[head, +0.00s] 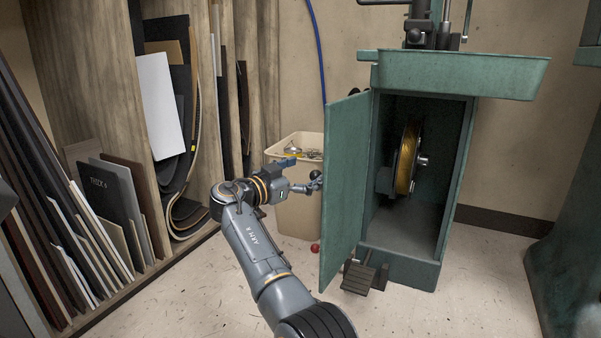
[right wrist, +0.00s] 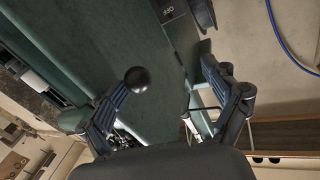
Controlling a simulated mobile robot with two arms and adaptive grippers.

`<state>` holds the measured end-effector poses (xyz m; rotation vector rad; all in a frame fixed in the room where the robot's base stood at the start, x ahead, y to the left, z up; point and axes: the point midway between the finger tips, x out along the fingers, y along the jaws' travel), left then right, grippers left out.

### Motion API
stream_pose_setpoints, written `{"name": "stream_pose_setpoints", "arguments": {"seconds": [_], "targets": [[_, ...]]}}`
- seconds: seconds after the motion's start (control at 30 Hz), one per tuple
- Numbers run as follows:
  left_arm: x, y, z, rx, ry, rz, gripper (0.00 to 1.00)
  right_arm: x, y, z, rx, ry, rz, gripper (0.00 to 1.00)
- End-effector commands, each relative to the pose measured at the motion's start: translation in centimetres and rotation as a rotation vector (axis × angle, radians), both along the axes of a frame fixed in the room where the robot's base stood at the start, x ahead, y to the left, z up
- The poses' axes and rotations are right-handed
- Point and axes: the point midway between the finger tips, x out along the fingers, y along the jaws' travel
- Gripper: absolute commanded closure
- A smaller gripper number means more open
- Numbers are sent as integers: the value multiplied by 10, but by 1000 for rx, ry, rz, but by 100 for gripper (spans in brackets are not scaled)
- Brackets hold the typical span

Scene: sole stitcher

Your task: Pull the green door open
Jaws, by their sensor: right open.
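The green door (head: 346,190) of the machine's cabinet stands swung outward, hinged at the left side of the opening. Its outer face faces left, and the inside of the cabinet shows. My right gripper (head: 315,183) is at the door's outer face, near its outer edge. In the right wrist view the jaws (right wrist: 165,98) are open, with a black ball knob (right wrist: 137,80) on the green door surface (right wrist: 120,45) between the fingers, close to the left finger. I cannot tell whether that finger touches the knob. My left gripper is not in view.
The cabinet (head: 454,180) holds a yellow spool (head: 407,158). A pedal (head: 358,277) sticks out low in front. A beige bin (head: 296,218) stands behind my right gripper, with a red ball (head: 315,248) on the floor. Racks of sheets (head: 110,195) line the left. Floor at lower right is clear.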

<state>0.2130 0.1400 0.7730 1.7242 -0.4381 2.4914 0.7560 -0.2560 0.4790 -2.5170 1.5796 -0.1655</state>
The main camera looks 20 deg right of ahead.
Motion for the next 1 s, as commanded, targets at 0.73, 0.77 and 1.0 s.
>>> {"name": "stream_pose_setpoints", "arguments": {"seconds": [0.73, 0.77, 1.0], "targets": [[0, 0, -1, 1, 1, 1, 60, 2, -6, -3, 7, 10, 0, 43], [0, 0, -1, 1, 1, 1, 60, 2, -6, 1, 6, 9, 0, 43], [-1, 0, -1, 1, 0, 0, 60, 0, -4, 57, -7, -8, -1, 39]]}}
